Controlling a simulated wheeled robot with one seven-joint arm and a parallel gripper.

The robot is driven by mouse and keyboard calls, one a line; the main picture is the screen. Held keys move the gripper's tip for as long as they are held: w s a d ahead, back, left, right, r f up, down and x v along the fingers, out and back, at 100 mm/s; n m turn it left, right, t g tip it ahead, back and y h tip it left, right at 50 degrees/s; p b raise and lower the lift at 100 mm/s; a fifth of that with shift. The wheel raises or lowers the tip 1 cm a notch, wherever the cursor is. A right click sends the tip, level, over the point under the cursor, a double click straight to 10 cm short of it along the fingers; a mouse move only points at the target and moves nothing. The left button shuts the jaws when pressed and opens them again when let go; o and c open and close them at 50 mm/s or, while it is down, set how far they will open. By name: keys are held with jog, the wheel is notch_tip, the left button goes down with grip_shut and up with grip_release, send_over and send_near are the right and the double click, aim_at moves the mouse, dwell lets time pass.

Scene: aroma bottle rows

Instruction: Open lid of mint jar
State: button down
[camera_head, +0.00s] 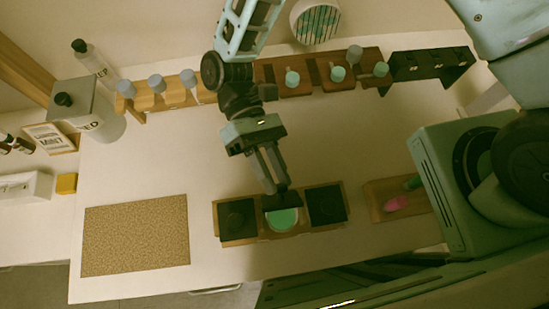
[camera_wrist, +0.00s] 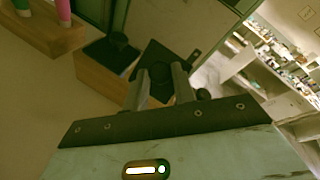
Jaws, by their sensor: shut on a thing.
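A wooden holder (camera_head: 266,236) near the front of the table has three places in a row. The left and right places have dark square lids (camera_head: 237,219) (camera_head: 326,204). The middle jar (camera_head: 284,220) shows green contents, and I take it as the mint jar. My gripper (camera_head: 277,190) is above its back edge, shut on a dark lid (camera_head: 288,201). The lid is tilted up, off the green opening. In the wrist view the lid (camera_wrist: 168,64) stands between and beyond my fingers (camera_wrist: 160,85). Its grip point is partly hidden.
A brown cork mat (camera_head: 135,235) lies left of the holder. A small tray (camera_head: 378,190) with pink and green items is at right, beside a green machine (camera_head: 436,160). Bottle racks (camera_head: 300,82) line the back.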

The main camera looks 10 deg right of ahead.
jog(key=shift+w+f+g, duration=0.1)
jog(key=shift+w+g, duration=0.15)
jog(key=shift+g, duration=0.15)
jog(key=c, duration=1.1)
grip_release()
jog(key=shift+b+v, duration=3.35)
jog(key=shift+v, duration=5.35)
